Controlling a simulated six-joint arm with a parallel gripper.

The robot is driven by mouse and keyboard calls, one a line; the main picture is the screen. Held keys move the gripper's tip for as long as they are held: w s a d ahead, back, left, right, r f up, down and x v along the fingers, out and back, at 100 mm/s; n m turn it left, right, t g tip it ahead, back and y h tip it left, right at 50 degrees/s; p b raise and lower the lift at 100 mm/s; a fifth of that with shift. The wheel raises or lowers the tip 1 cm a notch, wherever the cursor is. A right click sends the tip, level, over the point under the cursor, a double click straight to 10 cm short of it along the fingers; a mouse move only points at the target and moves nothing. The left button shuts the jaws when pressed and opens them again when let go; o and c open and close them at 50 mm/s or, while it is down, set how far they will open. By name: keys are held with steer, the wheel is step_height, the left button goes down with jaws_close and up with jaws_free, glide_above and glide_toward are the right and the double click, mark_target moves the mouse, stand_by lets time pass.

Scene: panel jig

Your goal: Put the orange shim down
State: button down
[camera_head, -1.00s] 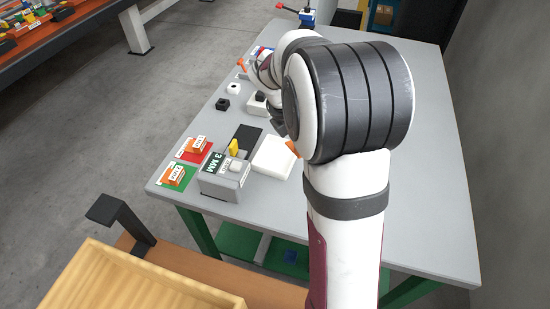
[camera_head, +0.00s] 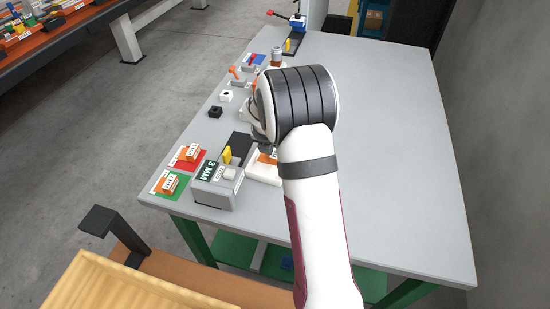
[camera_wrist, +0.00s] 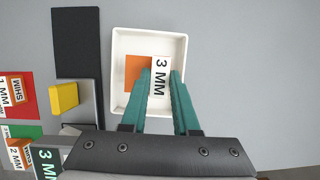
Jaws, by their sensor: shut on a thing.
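The orange shim (camera_wrist: 134,74) has a white label strip reading "3 MM". In the wrist view, my gripper (camera_wrist: 161,74) has its two teal fingers closed on either side of the label strip. The shim is over or inside the white tray (camera_wrist: 118,45), within its rim; whether it touches the tray floor cannot be told. In the head view the orange shim (camera_head: 266,158) shows at the tray (camera_head: 263,179), and my arm hides the fingers.
Left of the tray are a dark plate (camera_wrist: 75,35), a yellow piece (camera_wrist: 63,97) and a grey "3 MM" block (camera_head: 212,192). The table (camera_head: 400,150) is bare to the right.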

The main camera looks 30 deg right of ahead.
step_height(320, 180, down, 3)
steer(key=shift+f, duration=0.1)
steer(key=c, duration=0.9)
jaws_free()
steer(key=shift+c, duration=0.2)
